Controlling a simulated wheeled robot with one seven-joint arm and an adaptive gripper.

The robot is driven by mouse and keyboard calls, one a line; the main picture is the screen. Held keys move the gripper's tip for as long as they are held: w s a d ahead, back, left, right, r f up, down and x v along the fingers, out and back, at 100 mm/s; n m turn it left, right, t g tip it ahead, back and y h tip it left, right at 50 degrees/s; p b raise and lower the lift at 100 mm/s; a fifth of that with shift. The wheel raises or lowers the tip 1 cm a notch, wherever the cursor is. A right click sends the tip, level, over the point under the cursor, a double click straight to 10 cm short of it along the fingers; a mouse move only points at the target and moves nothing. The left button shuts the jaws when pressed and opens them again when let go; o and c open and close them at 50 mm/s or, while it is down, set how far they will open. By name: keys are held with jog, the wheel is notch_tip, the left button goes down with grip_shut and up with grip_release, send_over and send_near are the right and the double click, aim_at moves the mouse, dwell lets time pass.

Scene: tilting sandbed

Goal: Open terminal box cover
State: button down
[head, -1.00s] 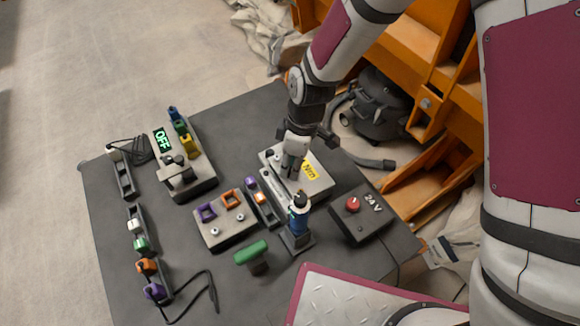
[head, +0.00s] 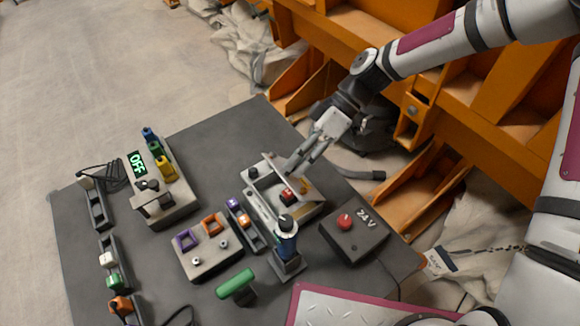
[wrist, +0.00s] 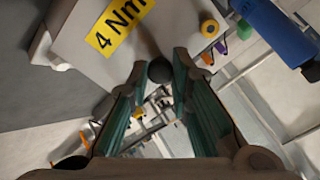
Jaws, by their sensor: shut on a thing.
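The terminal box (head: 262,212) stands on the dark table, its inside partly exposed, with a red part (head: 288,195) showing. Its grey cover (head: 309,190) is tilted up on the right side. In the wrist view the cover (wrist: 85,55) fills the upper left, with a yellow "4 Nm" label (wrist: 115,25). My gripper (head: 294,166) is at the raised cover's upper edge. In the wrist view my gripper (wrist: 160,78) is shut on a dark round knob (wrist: 160,70) at the cover's edge. The cover's hinge side is hard to make out.
A blue-handled tool (head: 286,240) stands close in front of the box. A 24 V box with a red button (head: 345,221) is at right. A block with colored brackets (head: 205,255), a green handle (head: 236,284) and an OFF display unit (head: 160,188) lie left.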

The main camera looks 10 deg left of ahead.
jog(key=w+d+f+g+y+b, duration=0.1)
jog(key=w+d+g+y+b, duration=0.4)
jog(key=b, duration=0.4)
jog(key=shift+w+d+g+y, duration=0.2)
jog(key=shift+w+g+y, duration=0.3)
jog(key=shift+g, duration=0.2)
jog(key=c, duration=1.4)
grip_release()
jog(key=shift+c, duration=0.2)
jog(key=v, duration=1.2)
jog(key=shift+a, duration=0.1)
